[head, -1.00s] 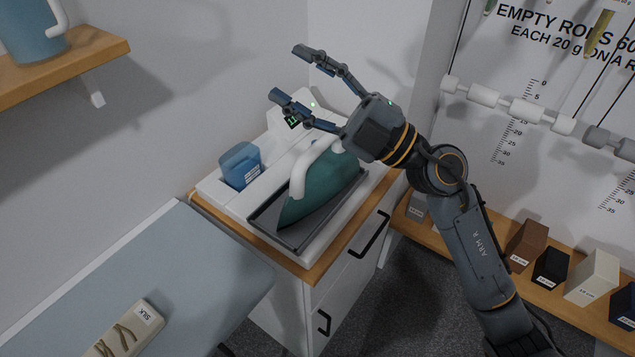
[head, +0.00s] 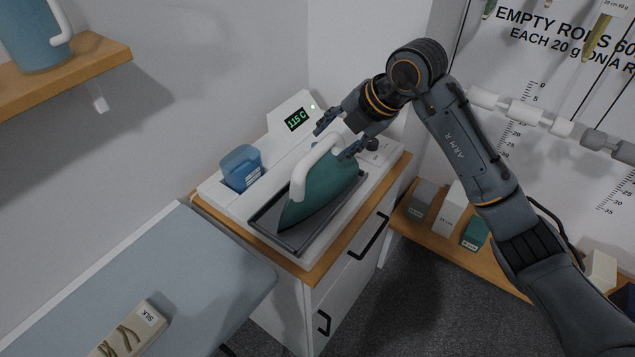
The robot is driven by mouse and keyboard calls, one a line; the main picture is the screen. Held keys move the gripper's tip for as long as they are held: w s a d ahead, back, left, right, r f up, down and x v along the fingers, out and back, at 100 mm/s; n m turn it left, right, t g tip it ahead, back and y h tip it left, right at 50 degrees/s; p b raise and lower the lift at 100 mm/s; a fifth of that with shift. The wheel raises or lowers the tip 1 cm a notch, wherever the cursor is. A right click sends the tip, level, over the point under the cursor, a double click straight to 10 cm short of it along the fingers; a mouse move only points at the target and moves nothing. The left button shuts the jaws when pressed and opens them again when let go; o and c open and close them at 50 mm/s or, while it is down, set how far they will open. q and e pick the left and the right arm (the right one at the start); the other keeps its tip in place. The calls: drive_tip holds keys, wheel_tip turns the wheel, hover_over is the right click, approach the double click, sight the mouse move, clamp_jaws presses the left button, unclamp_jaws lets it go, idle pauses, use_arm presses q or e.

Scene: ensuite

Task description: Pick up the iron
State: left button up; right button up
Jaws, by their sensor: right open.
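The iron (head: 322,197) has a teal body and a white handle (head: 312,166). It sits tilted on the dark rest plate (head: 272,222) of the white station on the cabinet. My right gripper (head: 333,141) is open at the top of the iron, by the rear upper end of the handle. One finger shows behind the handle and one in front of it. I cannot tell whether either finger touches it. My left gripper is not in view.
An ironing board (head: 190,265) with a SILK-labelled bundle (head: 130,332) is at lower left. A shelf (head: 80,64) with a blue jug (head: 33,35) juts out at upper left.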

sight(319, 149)
drive_tip(key=x, duration=0.3)
drive_tip(key=p+x, duration=0.1)
drive_tip(key=x, duration=0.1)
drive_tip(key=p+x, duration=0.1)
drive_tip(key=x, duration=0.2)
drive_tip(key=shift+w+r+p, duration=0.15)
drive_tip(key=shift+w+p, duration=0.15)
drive_tip(key=shift+p, duration=0.1)
clamp_jaws()
drive_tip(key=shift+w, duration=0.15)
